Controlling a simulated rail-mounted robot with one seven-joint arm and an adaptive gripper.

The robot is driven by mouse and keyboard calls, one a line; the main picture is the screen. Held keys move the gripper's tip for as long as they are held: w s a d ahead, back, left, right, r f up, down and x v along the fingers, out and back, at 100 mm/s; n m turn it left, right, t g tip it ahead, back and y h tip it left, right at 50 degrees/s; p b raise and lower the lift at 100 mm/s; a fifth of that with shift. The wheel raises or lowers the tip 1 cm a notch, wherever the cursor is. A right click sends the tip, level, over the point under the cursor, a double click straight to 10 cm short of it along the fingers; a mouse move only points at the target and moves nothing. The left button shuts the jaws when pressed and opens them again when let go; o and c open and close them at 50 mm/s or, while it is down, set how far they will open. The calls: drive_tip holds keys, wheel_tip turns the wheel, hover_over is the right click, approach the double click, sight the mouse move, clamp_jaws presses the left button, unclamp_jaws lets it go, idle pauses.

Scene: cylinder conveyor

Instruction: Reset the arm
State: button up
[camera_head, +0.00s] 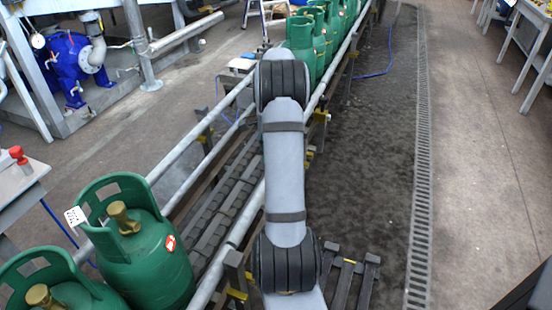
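My arm shows in the head view as grey links with black joint bands. It runs from the bottom middle up over the conveyor (222,190). My gripper is not visible; the far end of the arm is hidden behind the upper joint or out of sight. Two green gas cylinders (150,262) stand at the lower left, with brass valves inside their collars. The nearer one (72,292) is cut off by the frame edge. Several more green cylinders (301,40) stand in a row on the conveyor at the top middle.
A blue pump (72,62) stands at the upper left. A red button (17,154) sits on a grey box at the left edge. A slatted rack (350,282) lies at the bottom middle.

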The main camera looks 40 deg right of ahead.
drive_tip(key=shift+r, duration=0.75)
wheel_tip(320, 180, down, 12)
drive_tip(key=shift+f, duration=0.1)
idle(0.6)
